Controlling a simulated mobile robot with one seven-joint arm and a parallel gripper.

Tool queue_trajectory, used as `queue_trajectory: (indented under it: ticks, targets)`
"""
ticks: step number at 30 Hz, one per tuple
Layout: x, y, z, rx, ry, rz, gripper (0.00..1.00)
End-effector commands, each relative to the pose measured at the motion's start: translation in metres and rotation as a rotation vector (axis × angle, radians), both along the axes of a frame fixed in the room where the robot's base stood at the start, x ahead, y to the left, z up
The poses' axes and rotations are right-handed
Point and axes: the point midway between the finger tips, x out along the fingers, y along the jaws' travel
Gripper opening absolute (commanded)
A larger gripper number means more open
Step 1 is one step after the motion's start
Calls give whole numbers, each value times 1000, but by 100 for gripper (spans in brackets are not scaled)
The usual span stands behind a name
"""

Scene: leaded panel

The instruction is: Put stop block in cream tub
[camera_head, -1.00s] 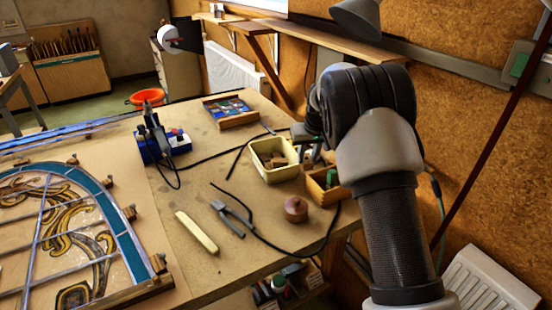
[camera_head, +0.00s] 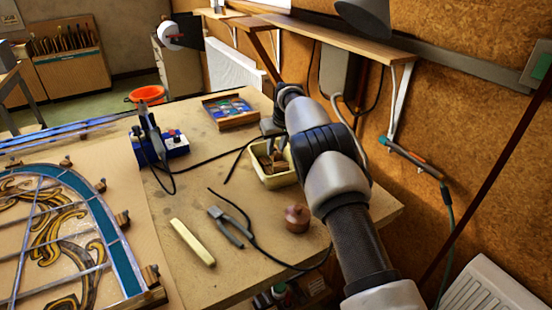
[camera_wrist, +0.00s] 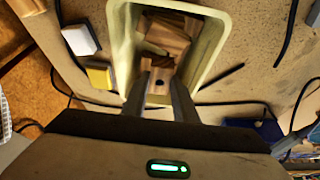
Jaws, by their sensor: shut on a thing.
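The cream tub (camera_head: 279,181) stands on the bench at the right, with wooden blocks (camera_head: 279,163) inside. It also shows in the wrist view (camera_wrist: 121,50), its opening below my gripper. My gripper (camera_head: 272,142) is over the tub, pointing down. In the wrist view its fingers (camera_wrist: 161,88) are shut on a small wooden stop block (camera_wrist: 160,80) with a dark hole. The held block lies within the outline of the tub's opening; I cannot tell whether it touches the blocks below. Other wooden blocks (camera_wrist: 168,38) lie in the tub beyond it.
A round wooden pot (camera_head: 297,217), pliers (camera_head: 230,226) and a pale strip (camera_head: 192,242) lie in front of the tub. A tray of coloured glass (camera_head: 230,111) sits behind it. White (camera_wrist: 79,38) and yellow (camera_wrist: 99,75) blocks lie beside the tub. The leaded panel (camera_head: 60,235) fills the left.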

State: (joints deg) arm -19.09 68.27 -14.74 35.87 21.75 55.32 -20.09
Motion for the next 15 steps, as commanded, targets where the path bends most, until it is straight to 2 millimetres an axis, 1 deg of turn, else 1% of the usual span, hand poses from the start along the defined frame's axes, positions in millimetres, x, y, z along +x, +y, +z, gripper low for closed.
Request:
queue_trajectory:
  ticks: [1,6,9,15]
  targets:
    - [-1,0,-8,-1,4,0,4]
    - [-1,-1,-36,-2,3,-1,4]
    - [0,0,-42,0,1,-1,4]
    - [0,0,-42,0,0,-1,4]
